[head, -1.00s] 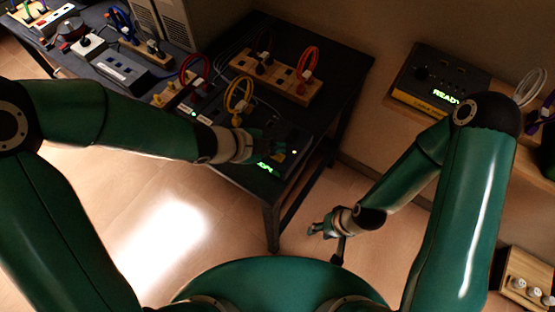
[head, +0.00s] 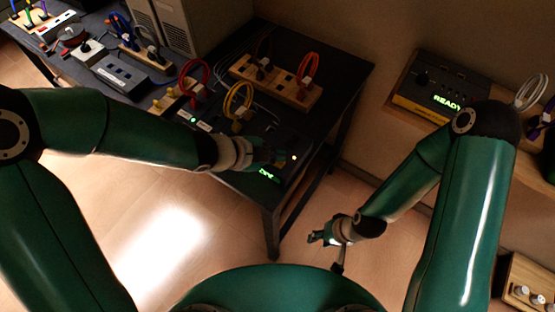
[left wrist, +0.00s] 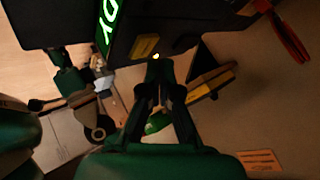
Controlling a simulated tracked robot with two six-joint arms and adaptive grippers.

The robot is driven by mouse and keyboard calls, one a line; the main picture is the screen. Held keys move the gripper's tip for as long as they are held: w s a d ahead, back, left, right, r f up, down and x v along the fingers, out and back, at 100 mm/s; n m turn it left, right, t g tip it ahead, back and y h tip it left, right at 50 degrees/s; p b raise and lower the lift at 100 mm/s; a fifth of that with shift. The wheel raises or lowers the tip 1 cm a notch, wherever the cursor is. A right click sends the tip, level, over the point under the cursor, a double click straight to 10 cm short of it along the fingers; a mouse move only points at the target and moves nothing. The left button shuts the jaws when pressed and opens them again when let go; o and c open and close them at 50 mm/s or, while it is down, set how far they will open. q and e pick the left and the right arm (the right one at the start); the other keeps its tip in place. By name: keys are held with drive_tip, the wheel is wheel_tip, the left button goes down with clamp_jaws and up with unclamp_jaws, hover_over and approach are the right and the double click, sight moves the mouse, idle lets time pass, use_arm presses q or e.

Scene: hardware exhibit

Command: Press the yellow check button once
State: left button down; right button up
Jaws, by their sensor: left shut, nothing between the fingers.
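A small lit yellow button (head: 294,157) is on the dark tester (head: 205,127) on the table. My left gripper (head: 278,157) is shut and empty, over the tester's near right part, just left of the light in the head view. In the left wrist view its fingertips (left wrist: 158,70) are right below the light; I cannot tell whether they touch it. A green display (head: 269,175) is lit beside the gripper. My right gripper (head: 320,238) hangs over the floor, away from the table; its finger opening is unclear.
A wooden block (head: 275,82) with red and dark cable loops stands behind the tester. A yellow cable loop (head: 239,97) rises near my left gripper. A second device reading READY (head: 447,102) sits on a shelf at the right. Floor between the arms is clear.

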sight(275, 164)
use_arm(q)
drive_tip(key=shift+f, duration=0.15)
idle(0.4)
drive_tip(key=shift+f+b, duration=0.25)
drive_tip(key=shift+b, duration=0.15)
drive_tip(key=shift+f+b, duration=0.4)
drive_tip(key=shift+f, duration=0.05)
idle(0.5)
drive_tip(key=shift+r, duration=0.15)
drive_tip(key=shift+r+p, duration=0.75)
drive_tip(key=shift+p, duration=0.15)
drive_tip(key=shift+r, duration=0.1)
wheel_tip(275, 164, up, 5)
drive_tip(key=p, duration=0.5)
idle(0.7)
